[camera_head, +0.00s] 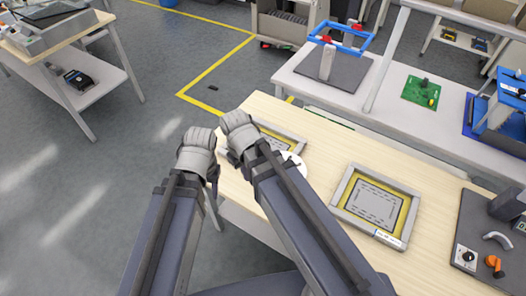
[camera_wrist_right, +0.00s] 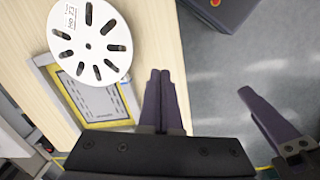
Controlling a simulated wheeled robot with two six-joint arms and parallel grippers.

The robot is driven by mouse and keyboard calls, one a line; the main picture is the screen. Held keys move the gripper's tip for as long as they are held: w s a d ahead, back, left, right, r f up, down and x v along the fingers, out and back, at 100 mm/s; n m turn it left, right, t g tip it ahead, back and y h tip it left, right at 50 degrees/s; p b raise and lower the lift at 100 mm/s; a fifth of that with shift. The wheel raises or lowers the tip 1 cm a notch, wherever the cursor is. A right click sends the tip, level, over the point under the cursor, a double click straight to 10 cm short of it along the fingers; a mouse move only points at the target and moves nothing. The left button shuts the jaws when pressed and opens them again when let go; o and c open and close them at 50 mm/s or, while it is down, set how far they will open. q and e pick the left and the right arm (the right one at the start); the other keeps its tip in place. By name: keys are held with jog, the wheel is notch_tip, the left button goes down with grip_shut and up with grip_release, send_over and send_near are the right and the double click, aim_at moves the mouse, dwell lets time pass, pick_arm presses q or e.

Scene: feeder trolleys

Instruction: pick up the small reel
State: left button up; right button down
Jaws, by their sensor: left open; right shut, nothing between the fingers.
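The small reel is a white disc with dark slots and a printed label. It lies flat on the wooden table in the right wrist view (camera_wrist_right: 90,42), overlapping a yellow-bordered frame. In the head view its edge (camera_head: 297,163) shows beside my right forearm, which hides part of it. My right gripper (camera_wrist_right: 163,75) is shut and empty, to the right of the reel and apart from it, near the table edge. My left gripper (camera_head: 213,178) is open and empty, off the table's left edge and mostly hidden by its wrist. One of its fingers shows in the right wrist view.
The wooden table (camera_head: 325,142) also carries a second framed tray (camera_head: 378,207) and a dark device plate (camera_head: 482,235) at right. A white bench (camera_head: 445,125) with a blue frame and green board stands behind. Floor to the left is clear up to a trolley (camera_head: 62,50).

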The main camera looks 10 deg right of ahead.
jog(key=w+d+f+n+y, duration=0.1)
jog(key=w+d+n, duration=0.45)
jog(key=w, duration=0.75)
notch_tip(320, 180, down, 10)
jog(key=b, duration=1.1)
jog(key=shift+s+d+f, duration=0.1)
jog(key=shift+s, duration=0.05)
jog(key=s+d, duration=0.1)
jog(key=d, duration=0.1)
jog(key=s+d, duration=0.2)
jog(key=shift+s+d, duration=0.15)
jog(key=shift+s, duration=0.1)
jog(key=shift+w, duration=0.1)
jog(key=shift+r, duration=0.2)
